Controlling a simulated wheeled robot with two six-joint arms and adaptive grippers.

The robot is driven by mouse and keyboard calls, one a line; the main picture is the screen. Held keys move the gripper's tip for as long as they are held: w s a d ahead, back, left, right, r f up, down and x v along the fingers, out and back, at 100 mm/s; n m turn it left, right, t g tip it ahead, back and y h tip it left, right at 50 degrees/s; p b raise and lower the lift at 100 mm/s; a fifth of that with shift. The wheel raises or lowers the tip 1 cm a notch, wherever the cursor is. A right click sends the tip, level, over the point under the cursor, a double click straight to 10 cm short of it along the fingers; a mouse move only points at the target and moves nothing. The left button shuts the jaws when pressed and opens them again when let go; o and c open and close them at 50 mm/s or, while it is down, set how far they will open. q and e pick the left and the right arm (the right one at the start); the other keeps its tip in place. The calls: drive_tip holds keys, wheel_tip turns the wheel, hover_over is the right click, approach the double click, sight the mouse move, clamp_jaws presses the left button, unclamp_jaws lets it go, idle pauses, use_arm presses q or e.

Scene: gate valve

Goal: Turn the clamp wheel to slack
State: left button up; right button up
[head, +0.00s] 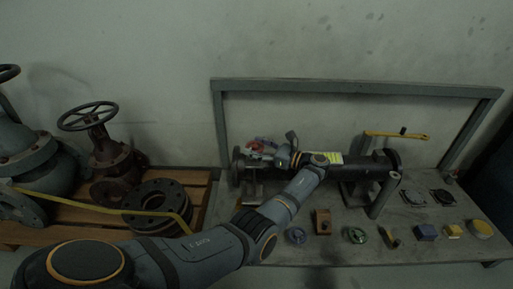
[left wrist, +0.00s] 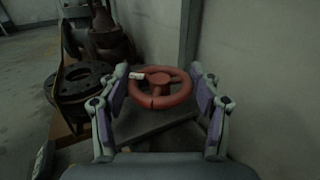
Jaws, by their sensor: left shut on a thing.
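The red clamp wheel (left wrist: 158,79) shows in the left wrist view, a ring with spokes and a hub, with a small white tag on its left side. In the head view a bit of red (head: 256,144) shows at the left end of the dark pipe (head: 362,166), mostly hidden by my gripper. My left gripper (left wrist: 160,88) has one finger on each side of the wheel and is shut on its rim; it also shows in the head view (head: 272,148). My right gripper is in neither view.
Rusty valves (head: 110,160) and flanges (head: 158,205) stand on a pallet at left.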

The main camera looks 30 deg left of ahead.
sight(256, 146)
use_arm(q)
drive_tip(key=o, duration=1.2)
drive_tip(key=shift+a+f, duration=0.1)
drive_tip(key=shift+c, duration=0.2)
wheel_tip(256, 146, up, 10)
drive_tip(key=shift+r, duration=0.1)
